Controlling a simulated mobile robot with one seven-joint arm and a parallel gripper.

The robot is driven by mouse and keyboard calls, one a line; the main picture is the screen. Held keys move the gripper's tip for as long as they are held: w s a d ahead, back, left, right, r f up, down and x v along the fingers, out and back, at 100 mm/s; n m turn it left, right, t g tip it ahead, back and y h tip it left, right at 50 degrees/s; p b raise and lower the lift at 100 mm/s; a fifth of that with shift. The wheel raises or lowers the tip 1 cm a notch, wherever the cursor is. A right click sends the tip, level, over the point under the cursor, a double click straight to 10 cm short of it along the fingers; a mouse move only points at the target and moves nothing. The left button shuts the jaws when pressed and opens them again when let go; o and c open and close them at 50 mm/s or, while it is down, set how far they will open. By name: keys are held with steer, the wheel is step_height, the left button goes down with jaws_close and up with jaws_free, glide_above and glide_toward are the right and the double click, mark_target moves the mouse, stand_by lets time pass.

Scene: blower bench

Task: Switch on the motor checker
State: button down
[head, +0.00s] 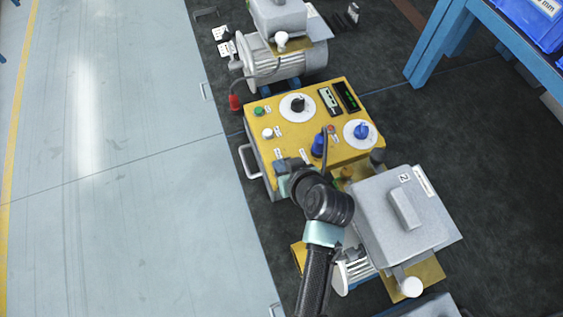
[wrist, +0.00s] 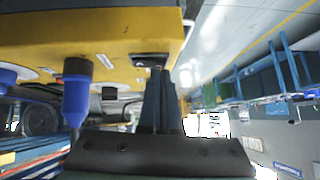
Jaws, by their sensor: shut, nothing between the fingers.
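The motor checker (head: 300,150) is a yellow-topped box with knobs, buttons and a display (head: 346,97) showing faint green marks. In the wrist view its yellow panel (wrist: 60,35) fills the upper left. My gripper (head: 281,166) is at the panel's near-left corner in the head view, shut and empty. In the wrist view, my gripper's fingertips (wrist: 158,72) are right at a small black fitting (wrist: 150,58) on the panel, possibly a switch. I cannot tell whether they touch it. My gripper hides that spot in the head view.
A blue plug (head: 318,145) with a cable stands on the panel near my gripper; it also shows in the wrist view (wrist: 77,95). A grey motor unit (head: 405,220) stands close on the right, another (head: 285,65) behind. The floor (head: 110,180) at left is clear.

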steer(key=shift+s+a+f, duration=0.1)
steer(key=shift+a+f, duration=0.05)
steer(key=shift+f, duration=0.15)
stand_by(0.4)
